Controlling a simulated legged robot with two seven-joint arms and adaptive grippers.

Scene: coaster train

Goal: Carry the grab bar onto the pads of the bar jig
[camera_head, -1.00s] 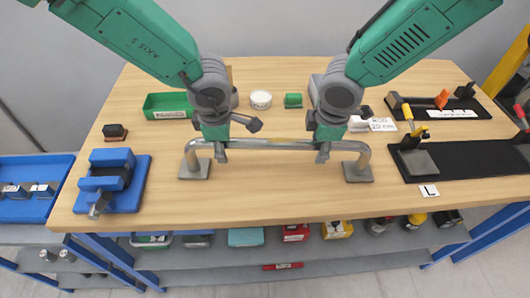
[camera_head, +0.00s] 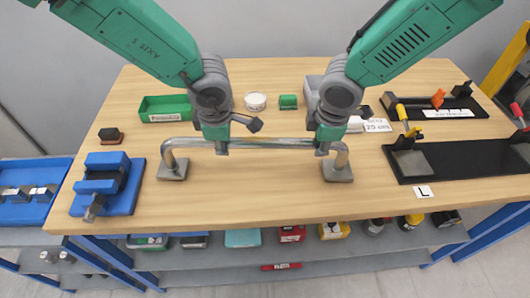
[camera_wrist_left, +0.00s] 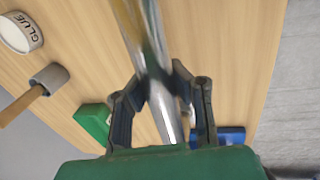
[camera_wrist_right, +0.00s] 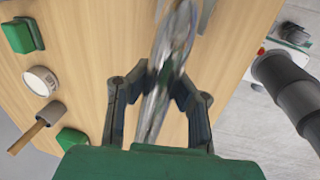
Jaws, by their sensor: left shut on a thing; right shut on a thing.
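The grab bar is a shiny grey tube (camera_head: 265,144) with bent ends and square foot plates, the left one (camera_head: 172,172) and the right one (camera_head: 338,172). It lies across the middle of the table; I cannot tell whether its feet touch the wood. My left gripper (camera_head: 217,147) is shut on the bar inside its left bend. My right gripper (camera_head: 323,147) is shut on it close to the right bend. The bar also runs through the jaws in the left wrist view (camera_wrist_left: 160,105) and right wrist view (camera_wrist_right: 158,105). A black board with a grey pad (camera_head: 412,163), seemingly the bar jig, lies at right.
A blue vise (camera_head: 108,180) stands at the left. A green tray (camera_head: 165,108), a white jar (camera_head: 255,101) and a green block (camera_head: 288,102) stand behind the bar. A tool board (camera_head: 440,108) lies at back right. The table front is clear.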

